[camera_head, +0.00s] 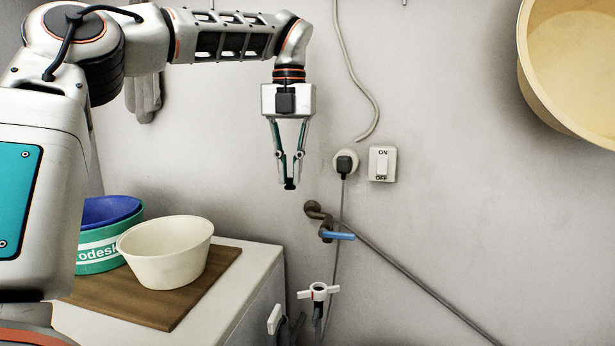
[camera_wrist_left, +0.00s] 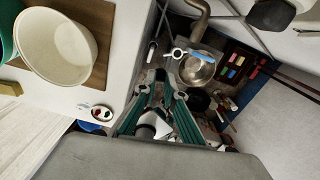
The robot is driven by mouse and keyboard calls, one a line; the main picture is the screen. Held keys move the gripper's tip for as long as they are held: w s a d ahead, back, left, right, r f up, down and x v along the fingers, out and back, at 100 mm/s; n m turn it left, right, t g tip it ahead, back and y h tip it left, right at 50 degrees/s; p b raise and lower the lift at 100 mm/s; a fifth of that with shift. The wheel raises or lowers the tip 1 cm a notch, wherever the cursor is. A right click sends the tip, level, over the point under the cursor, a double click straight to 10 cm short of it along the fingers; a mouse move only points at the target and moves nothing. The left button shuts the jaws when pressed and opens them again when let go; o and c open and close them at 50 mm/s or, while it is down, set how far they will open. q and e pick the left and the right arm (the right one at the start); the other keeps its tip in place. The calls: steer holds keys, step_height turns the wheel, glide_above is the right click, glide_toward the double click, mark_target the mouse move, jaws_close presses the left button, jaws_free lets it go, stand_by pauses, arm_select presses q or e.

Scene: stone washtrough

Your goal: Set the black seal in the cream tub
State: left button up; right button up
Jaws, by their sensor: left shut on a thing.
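My left gripper (camera_head: 290,180) hangs pointing down in front of the wall, its fingertips shut on the small black seal (camera_head: 290,185). The seal is mostly hidden between the fingertips. In the left wrist view the fingers converge near the picture's middle, where the seal is hard to make out. The cream tub (camera_head: 166,256) stands upright on a wooden board, below and to the left of the gripper in the head view. It also shows at the upper left of the left wrist view (camera_wrist_left: 57,47); its visible inside looks empty. My right gripper is out of view.
A green tub (camera_head: 98,257) with a blue bowl (camera_head: 106,211) in it stands behind the cream tub on the wooden board (camera_head: 165,309). A blue-handled tap (camera_head: 337,235) and pipes are right of the counter. A large yellowish basin (camera_head: 575,65) is at upper right.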

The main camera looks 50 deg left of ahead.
arm_select(q)
steer(key=s+a+r+n+p, duration=0.2)
steer(key=s+a+r+p, duration=0.25)
steer(key=s+a, duration=0.25)
steer(key=s+a+r+n+p, duration=0.3)
steer(key=s+a+p, duration=0.3)
steer(key=s+a, duration=0.1)
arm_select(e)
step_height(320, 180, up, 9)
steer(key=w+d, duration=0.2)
arm_select(q)
steer(key=s+a+f+n+p, duration=0.1)
steer(key=s+a+f+p, duration=0.1)
steer(key=f, duration=0.6)
steer(key=s+a+f+n+p, duration=0.1)
steer(key=s+a+f+p, duration=0.1)
steer(key=f, duration=0.7)
steer(key=shift+s+a+n+p, duration=0.25)
steer(key=shift+s+p, duration=0.45)
steer(key=shift+s, duration=0.35)
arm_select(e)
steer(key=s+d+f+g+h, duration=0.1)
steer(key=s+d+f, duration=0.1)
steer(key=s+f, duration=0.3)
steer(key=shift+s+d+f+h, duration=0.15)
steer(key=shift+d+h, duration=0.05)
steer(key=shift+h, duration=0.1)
arm_select(q)
steer(key=shift+f, duration=0.1)
